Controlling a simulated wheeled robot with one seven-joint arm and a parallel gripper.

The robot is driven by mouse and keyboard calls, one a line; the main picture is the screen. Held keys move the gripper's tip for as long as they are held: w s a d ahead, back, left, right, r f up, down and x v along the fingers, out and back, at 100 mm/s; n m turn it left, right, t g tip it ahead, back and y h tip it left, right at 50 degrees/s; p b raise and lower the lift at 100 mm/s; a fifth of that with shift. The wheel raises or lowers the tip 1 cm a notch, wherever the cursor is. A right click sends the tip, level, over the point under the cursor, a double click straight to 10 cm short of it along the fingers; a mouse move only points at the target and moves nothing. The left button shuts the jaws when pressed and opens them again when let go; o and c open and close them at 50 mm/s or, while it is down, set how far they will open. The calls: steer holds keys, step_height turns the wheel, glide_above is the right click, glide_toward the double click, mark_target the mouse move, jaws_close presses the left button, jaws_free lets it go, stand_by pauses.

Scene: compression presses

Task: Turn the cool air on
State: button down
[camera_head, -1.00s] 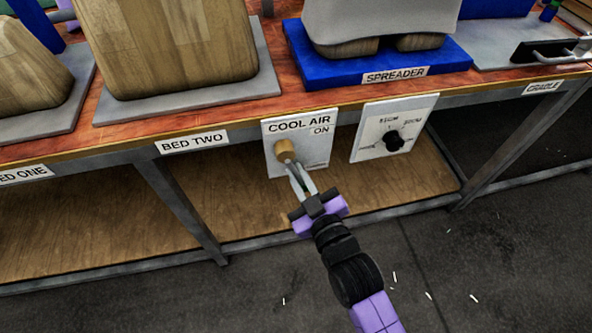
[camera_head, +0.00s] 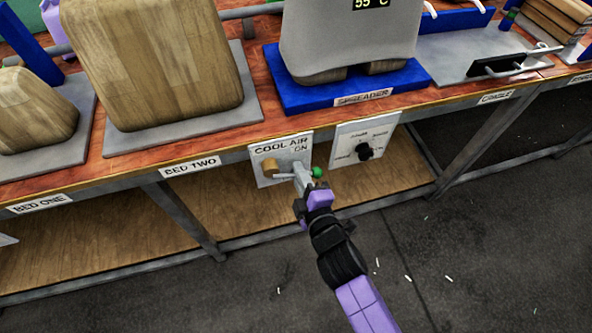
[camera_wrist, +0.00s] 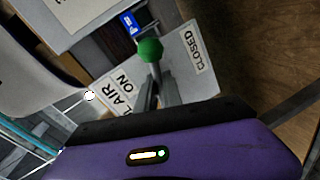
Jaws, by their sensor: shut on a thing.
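The cool air panel (camera_head: 262,179) is a pale plate under the table edge, marked COOL AIR and ON. A tan round hub (camera_head: 270,166) sits on its left part. A grey lever runs right from the hub to a green ball (camera_head: 318,172). My gripper (camera_head: 301,175) is shut on the lever beside the ball, in front of the panel. In the wrist view the green ball (camera_wrist: 151,50) stands just beyond my fingers (camera_wrist: 153,92). The panel (camera_wrist: 190,85) behind shows ON and CLOSED. The fingers hide part of the lever.
A second white panel with a black dial (camera_head: 364,151) is close to the right. The table edge (camera_head: 220,158) is just above. A wooden shelf (camera_head: 225,225) lies below, and table legs (camera_head: 185,222) stand either side. The floor in front is mostly clear.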

steer(key=shift+d+r+n+h+p, duration=0.15)
steer(key=shift+r+n+h+p, duration=0.5)
steer(key=shift+r+n, duration=0.5)
steer(key=shift+f+n, duration=0.15)
steer(key=shift+n, duration=0.1)
steer(key=c, duration=1.5)
jaws_free()
steer(key=v, duration=0.7)
steer(key=shift+s, duration=0.4)
steer(key=shift+d, duration=0.1)
